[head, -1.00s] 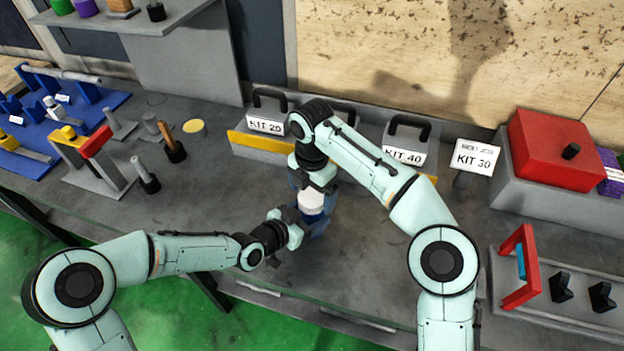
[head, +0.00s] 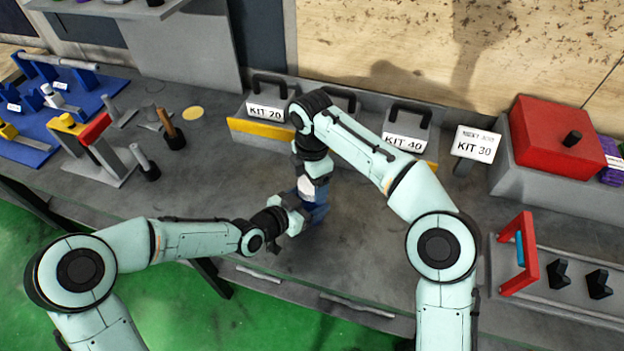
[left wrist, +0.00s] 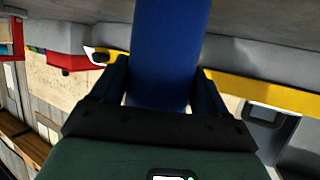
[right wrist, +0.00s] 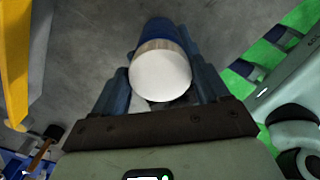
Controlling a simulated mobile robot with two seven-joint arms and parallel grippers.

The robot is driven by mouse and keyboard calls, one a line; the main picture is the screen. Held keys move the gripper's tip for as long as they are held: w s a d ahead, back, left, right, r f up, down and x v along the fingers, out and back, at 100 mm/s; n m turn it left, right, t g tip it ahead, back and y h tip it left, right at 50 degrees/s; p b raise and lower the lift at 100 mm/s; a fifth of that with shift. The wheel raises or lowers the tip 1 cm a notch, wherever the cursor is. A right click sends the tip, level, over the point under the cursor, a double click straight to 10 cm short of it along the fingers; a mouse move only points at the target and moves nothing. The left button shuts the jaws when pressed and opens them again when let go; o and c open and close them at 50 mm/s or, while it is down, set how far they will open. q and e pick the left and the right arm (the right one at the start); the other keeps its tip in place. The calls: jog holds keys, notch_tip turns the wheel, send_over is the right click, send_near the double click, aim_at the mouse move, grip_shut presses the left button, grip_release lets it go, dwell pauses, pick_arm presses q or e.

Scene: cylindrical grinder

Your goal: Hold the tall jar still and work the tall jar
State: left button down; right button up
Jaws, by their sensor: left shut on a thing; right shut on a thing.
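The tall jar (head: 319,213) stands on the grey bench in the middle of the head view, with a blue body and a white top. My left gripper (head: 300,217) is shut on the blue body from the left side. In the left wrist view the blue body (left wrist: 168,55) fills the space between the fingers. My right gripper (head: 308,186) comes from above and is shut on the jar at its white top. In the right wrist view the white round top (right wrist: 160,77) sits between the fingers. The grippers hide much of the jar.
Behind the jar stand the kit boxes (head: 405,140) with black handles and a yellow strip (head: 262,136). Small posts and a blue fixture (head: 75,90) are at left. A red box (head: 545,140) and a red frame (head: 522,258) are at right. Bench around the jar is clear.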

pick_arm(q)
jog(key=shift+r, duration=0.1)
pick_arm(e)
jog(key=shift+m, duration=0.5)
jog(key=o, duration=1.2)
jog(key=shift+c, duration=0.2)
jog(key=shift+r, duration=3.75)
pick_arm(q)
grip_release()
jog(key=shift+a, duration=0.1)
